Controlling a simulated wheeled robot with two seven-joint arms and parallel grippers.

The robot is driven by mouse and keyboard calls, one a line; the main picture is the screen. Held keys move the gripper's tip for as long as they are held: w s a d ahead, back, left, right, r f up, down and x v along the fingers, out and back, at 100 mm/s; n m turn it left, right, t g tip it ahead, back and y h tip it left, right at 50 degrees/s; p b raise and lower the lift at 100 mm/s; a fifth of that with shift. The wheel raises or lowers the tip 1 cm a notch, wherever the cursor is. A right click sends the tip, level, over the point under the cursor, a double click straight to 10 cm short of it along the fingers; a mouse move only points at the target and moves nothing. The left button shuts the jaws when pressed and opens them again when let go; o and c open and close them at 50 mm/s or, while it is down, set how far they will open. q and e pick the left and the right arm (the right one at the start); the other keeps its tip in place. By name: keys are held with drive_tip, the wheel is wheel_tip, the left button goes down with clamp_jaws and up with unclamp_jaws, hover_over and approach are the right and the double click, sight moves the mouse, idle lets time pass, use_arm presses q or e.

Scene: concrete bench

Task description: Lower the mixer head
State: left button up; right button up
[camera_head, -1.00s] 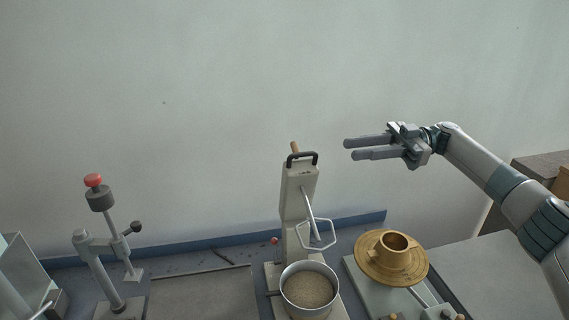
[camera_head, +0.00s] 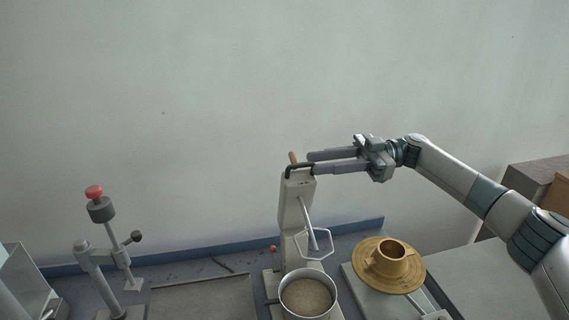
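The mixer head (camera_head: 297,198) is a beige block tilted up above its column. My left gripper is not in view.
A brass flanged piece (camera_head: 390,266) stands on a base to the right of the bowl. A stand with a red knob (camera_head: 94,192) is at the left. A grey mat (camera_head: 203,298) lies between. The wall (camera_head: 200,90) rises behind the bench.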

sight(291, 166)
drive_tip(key=a, duration=0.3)
drive_tip(key=s+a, duration=0.1)
drive_tip(key=a, duration=0.5)
drive_tip(key=shift+s, duration=0.4)
drive_tip(key=shift+c, duration=0.3)
clamp_jaws()
